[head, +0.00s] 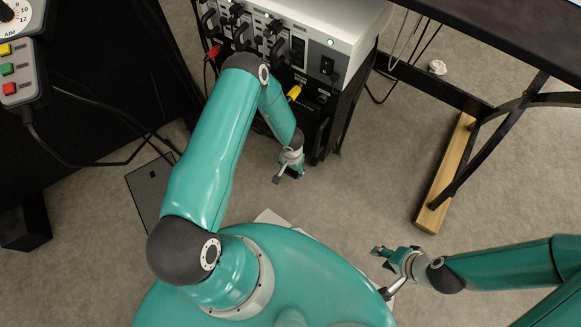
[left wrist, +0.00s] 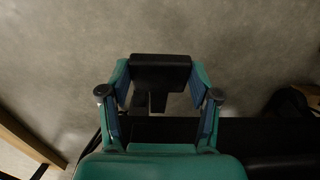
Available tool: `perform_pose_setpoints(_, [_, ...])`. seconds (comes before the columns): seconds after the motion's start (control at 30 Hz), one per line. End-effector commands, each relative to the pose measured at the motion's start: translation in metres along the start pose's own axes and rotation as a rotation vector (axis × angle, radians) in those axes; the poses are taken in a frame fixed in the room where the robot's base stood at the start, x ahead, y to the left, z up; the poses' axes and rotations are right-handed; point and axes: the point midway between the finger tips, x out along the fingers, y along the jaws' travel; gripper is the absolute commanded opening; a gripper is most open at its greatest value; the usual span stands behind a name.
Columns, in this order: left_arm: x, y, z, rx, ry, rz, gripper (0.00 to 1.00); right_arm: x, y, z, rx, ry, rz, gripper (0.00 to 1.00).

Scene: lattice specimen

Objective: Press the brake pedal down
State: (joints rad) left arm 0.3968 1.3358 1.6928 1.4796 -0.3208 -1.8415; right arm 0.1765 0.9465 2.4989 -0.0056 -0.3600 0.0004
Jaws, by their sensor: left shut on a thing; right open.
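My left gripper (head: 289,176) is low beside the front of the cabinet, above the floor. In the left wrist view its two green fingers (left wrist: 160,85) are on either side of a black block (left wrist: 160,70) with a short stem, and are shut on it. I cannot tell for sure whether this block is the brake pedal. My right gripper (head: 383,268) is open and empty above the floor at lower right.
A cabinet (head: 359,22) with handles, switches and red and yellow plugs stands at the top. A black table (head: 480,25) with a wooden foot (head: 446,175) is at right. A dark plate (head: 150,190) lies on the floor at left. Bare floor lies between the grippers.

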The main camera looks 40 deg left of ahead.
Motion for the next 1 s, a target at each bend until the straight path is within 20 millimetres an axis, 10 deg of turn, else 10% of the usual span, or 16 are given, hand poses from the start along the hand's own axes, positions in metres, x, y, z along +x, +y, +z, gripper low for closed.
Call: perform_pose_setpoints(1.0, [0.055,0.002,0.003,0.002,-0.011,-0.005,0.0,0.044,0.016,0.0,0.0,0.0,0.0,0.41])
